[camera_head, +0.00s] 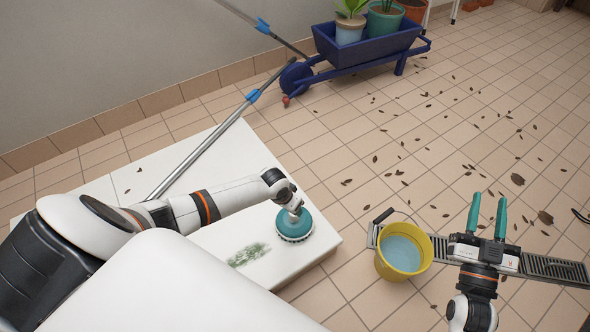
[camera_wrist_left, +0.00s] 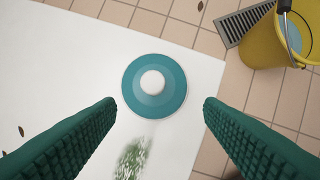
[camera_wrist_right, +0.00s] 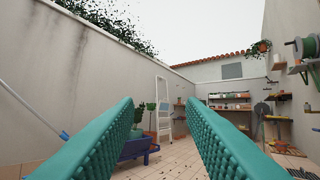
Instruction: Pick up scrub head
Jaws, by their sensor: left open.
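The scrub head (camera_head: 294,226) is a round teal disc with bristles underneath, standing on the white tabletop. In the left wrist view the scrub head (camera_wrist_left: 154,86) shows from above with a white knob on top. My left gripper (camera_wrist_left: 160,108) is open, its two teal fingers on either side of the scrub head in that view with a gap to each. In the head view the left hand (camera_head: 286,195) is at the scrub head, and its fingers are mostly hidden. My right gripper (camera_head: 487,216) is open and empty, out over the floor to the right.
A green smear (camera_head: 249,254) marks the white tabletop (camera_head: 215,240). A pole (camera_head: 215,135) with a blue clip crosses the table's far side. A blue wheelbarrow planter (camera_head: 370,48) stands behind. Leaves litter the tiles.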

